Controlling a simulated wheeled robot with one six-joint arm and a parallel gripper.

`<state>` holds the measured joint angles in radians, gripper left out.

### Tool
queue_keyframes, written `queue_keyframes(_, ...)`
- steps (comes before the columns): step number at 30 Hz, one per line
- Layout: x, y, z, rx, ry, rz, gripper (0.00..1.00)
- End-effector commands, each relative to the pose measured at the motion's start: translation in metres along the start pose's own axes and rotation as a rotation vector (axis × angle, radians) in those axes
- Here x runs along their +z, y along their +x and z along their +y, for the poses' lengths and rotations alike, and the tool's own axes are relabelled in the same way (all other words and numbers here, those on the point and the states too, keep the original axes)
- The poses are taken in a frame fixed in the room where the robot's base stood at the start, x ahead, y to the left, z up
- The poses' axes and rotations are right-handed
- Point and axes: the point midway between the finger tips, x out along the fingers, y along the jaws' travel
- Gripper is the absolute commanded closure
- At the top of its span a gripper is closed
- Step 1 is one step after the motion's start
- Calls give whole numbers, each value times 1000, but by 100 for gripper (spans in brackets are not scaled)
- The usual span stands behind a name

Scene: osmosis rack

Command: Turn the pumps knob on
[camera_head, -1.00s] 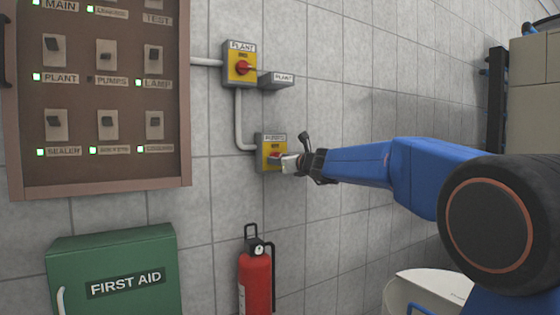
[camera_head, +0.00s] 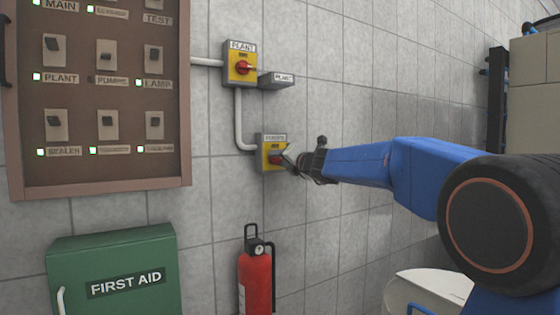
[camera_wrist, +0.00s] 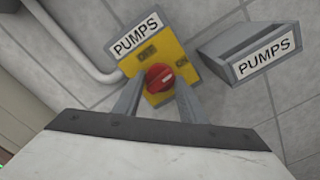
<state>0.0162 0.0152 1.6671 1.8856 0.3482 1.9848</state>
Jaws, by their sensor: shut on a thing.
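The pumps knob is red on a yellow switch box (camera_head: 268,147) marked PUMPS on the tiled wall. In the wrist view the red knob (camera_wrist: 158,77) sits in the middle of the yellow face (camera_wrist: 150,55), with OFF and ON printed beside it. My gripper (camera_wrist: 158,95) has one finger on each side of the knob and is shut on it. In the head view my gripper (camera_head: 290,157) reaches the box from the right and covers part of it. The knob (camera_head: 276,159) is partly hidden there, and its exact pointing direction is hard to read.
A similar PLANT switch box (camera_head: 239,68) is mounted above, with a grey labelled tag (camera_head: 277,80). A grey PUMPS tag (camera_wrist: 255,60) juts out beside the pumps box. A breaker panel (camera_head: 100,175), a FIRST AID box (camera_head: 120,255) and an extinguisher (camera_head: 256,280) stand left and below.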

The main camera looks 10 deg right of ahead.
Motion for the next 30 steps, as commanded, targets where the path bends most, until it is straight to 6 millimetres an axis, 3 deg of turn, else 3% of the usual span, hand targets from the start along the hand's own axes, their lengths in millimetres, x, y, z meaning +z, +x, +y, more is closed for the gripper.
queue_keyframes(10, -1, 0, -1, -2, 131, 1, 85)
queue_keyframes(26, -1, 0, -1, -2, 152, 1, 85)
queue_keyframes(27, -1, 0, -1, -2, 152, 1, 56)
queue_keyframes(29, -1, 0, -1, -2, 152, 1, 44)
queue_keyframes(30, -1, 0, -1, -2, 152, 1, 44)
